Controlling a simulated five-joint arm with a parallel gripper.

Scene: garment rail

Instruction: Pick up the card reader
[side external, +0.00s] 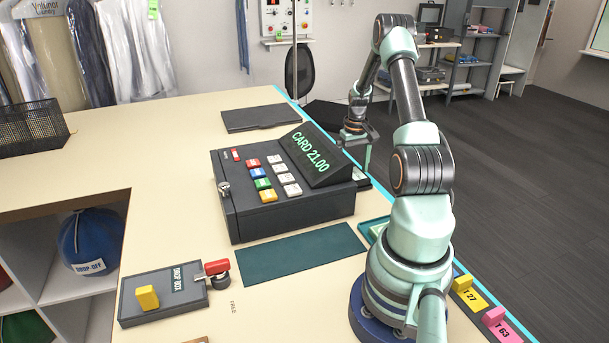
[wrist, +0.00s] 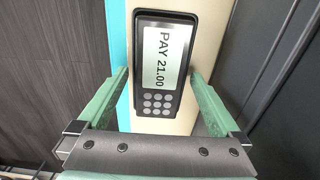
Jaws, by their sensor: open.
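The card reader (wrist: 162,108) is a dark handset with a lit screen reading "PAY 21.00" and a grey keypad. In the wrist view it lies upper middle, between the green fingers of my open gripper (wrist: 159,78), with a gap on each side. Its far end is close to the picture's top. In the side view my gripper (side external: 362,158) is down behind the right end of the cash register, near the counter's far edge. The register hides most of the card reader there.
The black cash register (side external: 285,215) showing "CARD 21.00" stands close beside my gripper; its dark side fills the wrist view's right. The counter's turquoise edge (wrist: 121,30) and floor are on the other side. A dark green mat (side external: 300,254) and drop box panel (side external: 165,292) lie in front.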

